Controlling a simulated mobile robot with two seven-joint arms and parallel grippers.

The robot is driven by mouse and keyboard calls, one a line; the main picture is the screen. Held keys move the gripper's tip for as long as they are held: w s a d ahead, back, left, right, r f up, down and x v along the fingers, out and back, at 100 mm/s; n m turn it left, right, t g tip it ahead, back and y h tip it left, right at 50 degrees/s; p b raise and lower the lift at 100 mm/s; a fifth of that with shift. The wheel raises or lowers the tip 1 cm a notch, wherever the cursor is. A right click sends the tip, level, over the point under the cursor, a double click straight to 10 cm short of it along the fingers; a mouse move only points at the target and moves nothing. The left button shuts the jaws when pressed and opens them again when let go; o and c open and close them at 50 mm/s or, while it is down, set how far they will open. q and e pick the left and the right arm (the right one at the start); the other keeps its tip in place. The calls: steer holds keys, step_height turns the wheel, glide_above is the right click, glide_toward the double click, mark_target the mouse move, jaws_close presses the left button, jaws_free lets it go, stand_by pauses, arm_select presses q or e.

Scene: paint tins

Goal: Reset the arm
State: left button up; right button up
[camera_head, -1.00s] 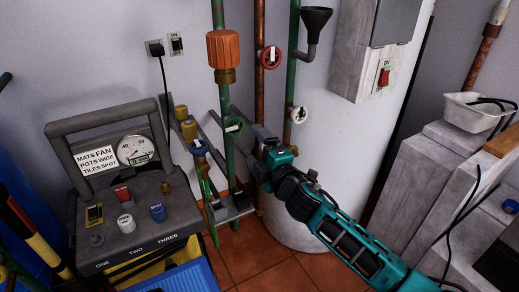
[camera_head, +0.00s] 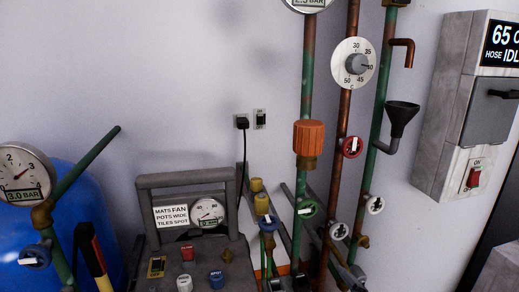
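Neither of my grippers and no clear part of my arms shows in the head view now. Where they are and whether they hold anything cannot be seen. The pipes in front of me carry an orange cap-like fitting (camera_head: 308,138), a red round valve (camera_head: 352,147), a green round valve (camera_head: 306,209) and a white dial (camera_head: 353,63) with a grey knob.
A grey control panel (camera_head: 186,180) with a gauge and coloured knobs stands at lower middle left. A 3.0 BAR gauge (camera_head: 22,175) and blue tank (camera_head: 75,200) are at left. A grey wall box (camera_head: 455,105) with a red switch (camera_head: 474,178) is at right. A black funnel (camera_head: 402,117) juts out.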

arm_select(q)
steer(key=shift+s+a+r+y+p, duration=0.35)
steer(key=shift+a+r+p, duration=0.3)
steer(key=shift+p, duration=0.5)
arm_select(e)
steer(key=s+f+m+g, duration=0.2)
steer(key=s+f+m, duration=0.2)
steer(key=s, duration=0.5)
steer(key=s+f+m+g+h, duration=0.1)
steer(key=s+f+m+g, duration=0.1)
steer(key=s+f+m, duration=0.3)
steer(key=s+m, duration=0.1)
steer(key=s, duration=0.3)
steer(key=shift+s+d+g, duration=0.3)
steer(key=shift+s, duration=0.05)
arm_select(q)
steer(key=shift+d, duration=0.2)
